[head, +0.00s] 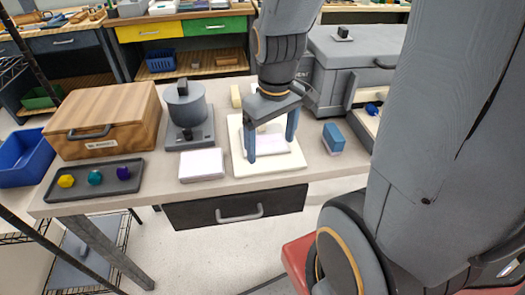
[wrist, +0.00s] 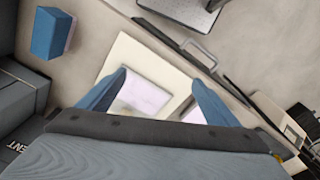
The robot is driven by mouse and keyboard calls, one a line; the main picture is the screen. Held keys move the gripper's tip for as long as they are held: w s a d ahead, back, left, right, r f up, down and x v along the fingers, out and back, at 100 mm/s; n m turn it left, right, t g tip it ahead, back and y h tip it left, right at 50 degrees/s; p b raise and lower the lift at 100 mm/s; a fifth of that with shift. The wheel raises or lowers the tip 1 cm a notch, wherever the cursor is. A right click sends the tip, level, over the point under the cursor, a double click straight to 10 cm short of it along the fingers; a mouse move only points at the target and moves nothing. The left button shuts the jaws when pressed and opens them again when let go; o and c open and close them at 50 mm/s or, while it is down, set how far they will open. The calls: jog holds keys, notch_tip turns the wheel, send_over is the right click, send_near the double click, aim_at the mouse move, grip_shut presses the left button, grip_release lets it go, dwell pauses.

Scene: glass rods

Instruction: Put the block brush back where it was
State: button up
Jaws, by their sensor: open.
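A small blue block (head: 333,137), which looks like the block brush, sits on the table right of a white board (head: 241,160). In the wrist view a blue block (wrist: 52,33) shows at the upper left, apart from my fingers. My gripper (head: 271,148) points down over the white board, with a finger on each side of a pale flat pad (head: 268,142). In the wrist view my gripper (wrist: 160,78) is open, and a pale pad (wrist: 142,97) shows between the fingers. I cannot tell whether the fingertips touch the board.
A white slab (head: 202,165) and a grey machine (head: 188,112) stand left of the board. Farther left are a wooden case (head: 101,121) and a dark tray (head: 95,190) with coloured knobs. A large grey box (head: 345,60) stands behind right. A drawer (head: 235,208) hangs under the table.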

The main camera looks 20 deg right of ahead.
jog(key=shift+s+a+f+m, duration=0.2)
jog(key=shift+s+a+m, duration=0.2)
jog(key=shift+a+m, duration=0.35)
jog(key=shift+s+a+f+m, duration=0.2)
jog(key=shift+s+a+m, duration=0.3)
jog(key=shift+a, duration=0.35)
